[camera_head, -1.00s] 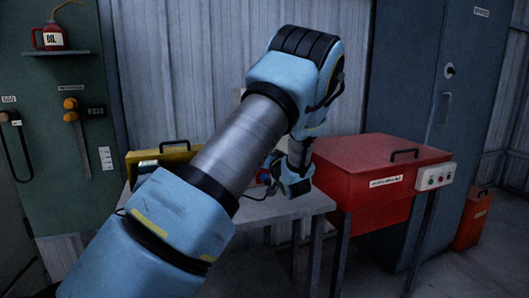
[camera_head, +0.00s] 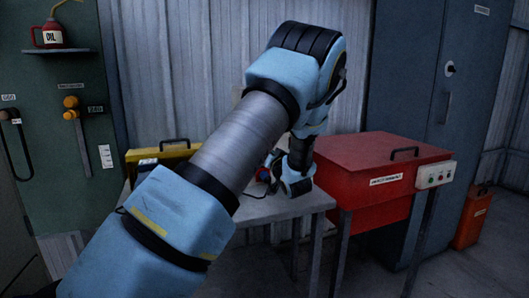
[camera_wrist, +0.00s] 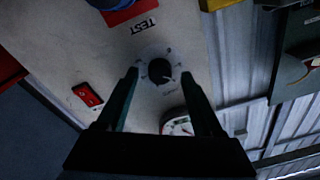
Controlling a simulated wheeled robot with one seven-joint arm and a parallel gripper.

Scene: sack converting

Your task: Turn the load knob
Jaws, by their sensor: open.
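The load knob (camera_wrist: 160,70) is a round black knob on a pale panel (camera_wrist: 110,45) in the wrist view, with a light dial ring and small marks around it. My gripper (camera_wrist: 160,78) is open, with one dark finger on each side of the knob in that view. I cannot tell whether either finger touches it. In the head view my wrist hangs over the bench, and my arm hides the knob and most of the panel.
On the panel are a red rocker switch (camera_wrist: 87,94), a TEST label (camera_wrist: 144,25) and a gauge (camera_wrist: 178,124) partly behind a finger. The bench (camera_head: 300,203) also bears a yellow case (camera_head: 180,152). A red bin (camera_head: 375,165) stands close on the right.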

